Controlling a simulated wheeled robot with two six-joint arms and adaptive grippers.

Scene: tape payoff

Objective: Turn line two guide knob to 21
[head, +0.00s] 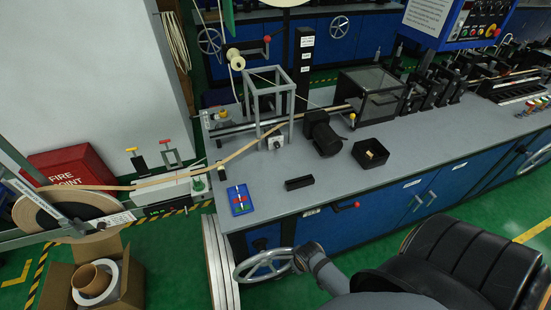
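A small pale block with a dark round knob (275,143) sits on the grey bench at the foot of a grey open frame (271,92), where the tan tape passes. It looks like a guide knob, but its scale and any line number are too small to read. The tan tape (235,155) runs from a large reel (70,212) at the left up to the frame. A grey link of one of my arms shows at the bottom centre, beside a handwheel. I see no fingers of either gripper, and nothing touches the knob.
The grey bench top (330,188) has free room in front of the frame. A black motor (322,135), a black tray (371,154), a black bar (299,183) and a blue board (240,199) stand on it.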

